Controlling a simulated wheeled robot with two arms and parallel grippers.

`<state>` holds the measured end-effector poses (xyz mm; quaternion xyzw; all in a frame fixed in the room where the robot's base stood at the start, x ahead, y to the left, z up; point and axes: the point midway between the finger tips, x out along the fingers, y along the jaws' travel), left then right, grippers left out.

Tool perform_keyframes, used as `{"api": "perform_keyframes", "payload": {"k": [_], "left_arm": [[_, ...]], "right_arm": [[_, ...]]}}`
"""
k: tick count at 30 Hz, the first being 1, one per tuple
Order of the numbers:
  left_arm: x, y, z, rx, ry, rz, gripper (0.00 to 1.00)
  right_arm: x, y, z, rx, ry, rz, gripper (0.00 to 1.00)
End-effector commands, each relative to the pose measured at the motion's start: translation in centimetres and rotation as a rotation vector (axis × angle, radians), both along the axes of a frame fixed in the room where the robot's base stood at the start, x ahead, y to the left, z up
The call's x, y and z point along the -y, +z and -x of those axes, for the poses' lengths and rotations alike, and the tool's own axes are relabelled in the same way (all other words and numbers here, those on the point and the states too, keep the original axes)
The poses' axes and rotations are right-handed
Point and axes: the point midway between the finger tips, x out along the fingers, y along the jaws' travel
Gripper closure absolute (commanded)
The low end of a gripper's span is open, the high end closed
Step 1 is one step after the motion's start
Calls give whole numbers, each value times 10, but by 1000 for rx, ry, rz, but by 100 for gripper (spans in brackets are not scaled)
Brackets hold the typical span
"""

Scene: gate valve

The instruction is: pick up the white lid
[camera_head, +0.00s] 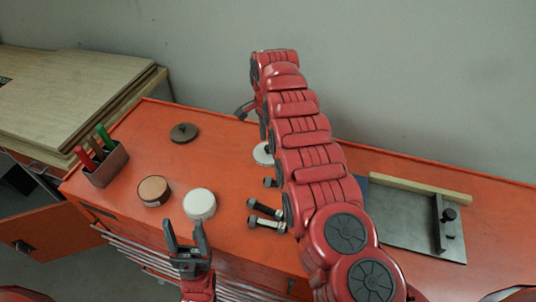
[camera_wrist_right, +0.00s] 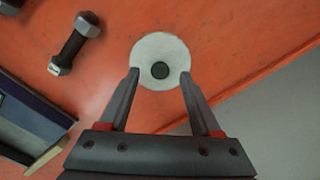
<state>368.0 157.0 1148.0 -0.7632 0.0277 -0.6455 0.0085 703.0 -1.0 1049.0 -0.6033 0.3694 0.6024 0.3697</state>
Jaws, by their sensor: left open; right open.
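The white lid (camera_wrist_right: 150,48) is a white disc with a dark round knob at its centre, lying on the orange surface in the right wrist view. In the head view the lid (camera_head: 262,154) shows only in part, with my right arm hiding the rest. My right gripper (camera_wrist_right: 160,73) is open, its two fingertips at the lid's near left and right edges; I cannot tell whether they touch it. My left gripper (camera_head: 186,230) is open and empty, with its tips pointing up just below a white round container (camera_head: 199,204) in the head view.
A brown-topped round container (camera_head: 153,191) and a dark knobbed lid (camera_head: 183,132) are at left on the orange cabinet top (camera_head: 225,145). A pen holder (camera_head: 105,165) stands at its left end. Bolts (camera_head: 266,222) lie by my right arm. A grey metal plate (camera_head: 400,215) is at right.

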Motion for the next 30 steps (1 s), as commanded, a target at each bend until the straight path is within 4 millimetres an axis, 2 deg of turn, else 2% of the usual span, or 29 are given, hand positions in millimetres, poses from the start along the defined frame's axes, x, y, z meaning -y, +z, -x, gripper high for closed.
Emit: {"api": "perform_keyframes", "payload": {"k": [1,3,10,21,30], "left_arm": [[0,-2,0,0,0,0,40],[0,-2,0,0,0,0,40],[0,-2,0,0,0,0,40],[0,-2,0,0,0,0,40],[0,-2,0,0,0,0,40]], "right_arm": [[1,-10,1,-4,-1,2,36],[1,-18,1,-5,0,1,36],[1,-19,0,-2,-1,0,36],[1,-19,0,-1,-1,0,100],[1,-19,0,-1,-1,0,100]]}}
